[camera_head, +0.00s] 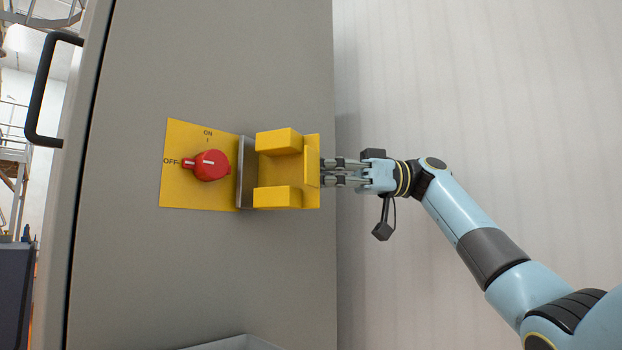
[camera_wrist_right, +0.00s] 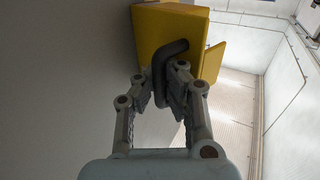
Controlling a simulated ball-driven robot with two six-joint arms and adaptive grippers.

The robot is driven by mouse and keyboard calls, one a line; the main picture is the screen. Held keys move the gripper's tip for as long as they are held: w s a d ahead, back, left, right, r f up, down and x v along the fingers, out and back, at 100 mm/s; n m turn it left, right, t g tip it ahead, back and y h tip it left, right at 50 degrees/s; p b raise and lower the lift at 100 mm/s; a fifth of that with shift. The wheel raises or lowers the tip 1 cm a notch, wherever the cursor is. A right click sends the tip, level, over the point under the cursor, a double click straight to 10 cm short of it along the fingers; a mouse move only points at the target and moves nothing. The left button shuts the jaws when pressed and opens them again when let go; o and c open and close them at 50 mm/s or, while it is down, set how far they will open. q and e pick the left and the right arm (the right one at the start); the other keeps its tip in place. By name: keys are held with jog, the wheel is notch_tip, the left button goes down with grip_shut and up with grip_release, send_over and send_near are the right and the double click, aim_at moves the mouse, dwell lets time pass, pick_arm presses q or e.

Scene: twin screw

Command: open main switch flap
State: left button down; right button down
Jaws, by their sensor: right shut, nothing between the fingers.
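The main switch's yellow back plate (camera_head: 188,194) is on the grey cabinet face. Its red rotary knob (camera_head: 210,165) is uncovered and points left at OFF. The yellow flap (camera_head: 270,172), with two block-like side walls, stands swung out to the right of the knob, beside a grey metal strip (camera_head: 246,172). The flap also fills the upper middle of the right wrist view (camera_wrist_right: 165,30). My left gripper is not in view.
The grey cabinet door (camera_head: 200,270) has a black handle (camera_head: 45,90) at upper left. A pale ribbed wall (camera_head: 480,90) is on the right behind my right arm. A light grey tray-like edge (camera_head: 240,342) shows at the bottom. The space before the knob is clear.

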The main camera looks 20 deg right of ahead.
jog(key=shift+w+d+r, duration=0.15)
jog(key=shift+w+r, duration=0.1)
dwell(0.3)
jog(key=c, duration=1.4)
grip_release()
jog(key=shift+s+d, duration=0.1)
jog(key=shift+d, duration=0.05)
